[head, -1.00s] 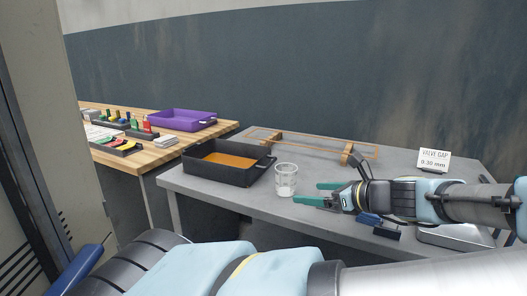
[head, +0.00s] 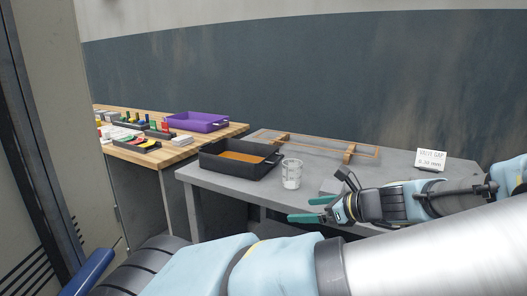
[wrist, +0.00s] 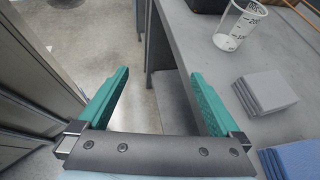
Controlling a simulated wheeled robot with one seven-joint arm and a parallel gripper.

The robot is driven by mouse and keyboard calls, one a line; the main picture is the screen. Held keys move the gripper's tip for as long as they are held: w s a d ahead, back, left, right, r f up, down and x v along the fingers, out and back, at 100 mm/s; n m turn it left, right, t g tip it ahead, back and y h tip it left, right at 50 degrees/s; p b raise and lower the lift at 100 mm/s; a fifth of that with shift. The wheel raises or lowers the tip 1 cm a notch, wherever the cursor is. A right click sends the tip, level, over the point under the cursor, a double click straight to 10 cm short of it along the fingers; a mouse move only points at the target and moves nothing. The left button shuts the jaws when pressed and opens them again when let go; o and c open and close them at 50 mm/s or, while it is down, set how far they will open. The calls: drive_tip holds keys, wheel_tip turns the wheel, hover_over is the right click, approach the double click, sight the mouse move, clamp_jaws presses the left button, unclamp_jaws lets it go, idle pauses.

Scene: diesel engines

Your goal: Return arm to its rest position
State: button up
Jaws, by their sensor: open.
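My gripper (head: 312,209) has green fingers and shows at the front edge of the grey table (head: 215,184) in the head view. In the wrist view my gripper (wrist: 160,100) is open, its fingers wide apart with nothing between them. The floor and the table's front edge show beyond the fingers. My arm reaches in from the right side of the head view.
A clear beaker (head: 291,175) stands on the grey table beside a black tray (head: 240,172) of orange liquid. Grey square plates (wrist: 264,92) and a blue stack (wrist: 292,160) lie right of my gripper. A wooden table (head: 150,155) holds a purple tray (head: 198,121).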

drive_tip(key=s+a+f+n+g+h, duration=0.2)
drive_tip(key=a+f+n+g, duration=0.15)
drive_tip(key=a+n, duration=0.25)
drive_tip(key=s+a+f+n+g+h, duration=0.2)
drive_tip(key=s+a+f+n+g, duration=0.1)
drive_tip(key=a+n+g, duration=0.25)
drive_tip(key=s+a+r+n+t+h+p, duration=0.1)
drive_tip(key=a+r+n+h, duration=0.4)
drive_tip(key=r+n, duration=0.5)
drive_tip(key=a+n+t, duration=0.1)
drive_tip(key=n, duration=0.2)
drive_tip(key=shift+a+n, duration=0.2)
drive_tip(key=shift+n, duration=0.15)
drive_tip(key=shift+r, duration=0.1)
drive_tip(key=shift+c, duration=0.2)
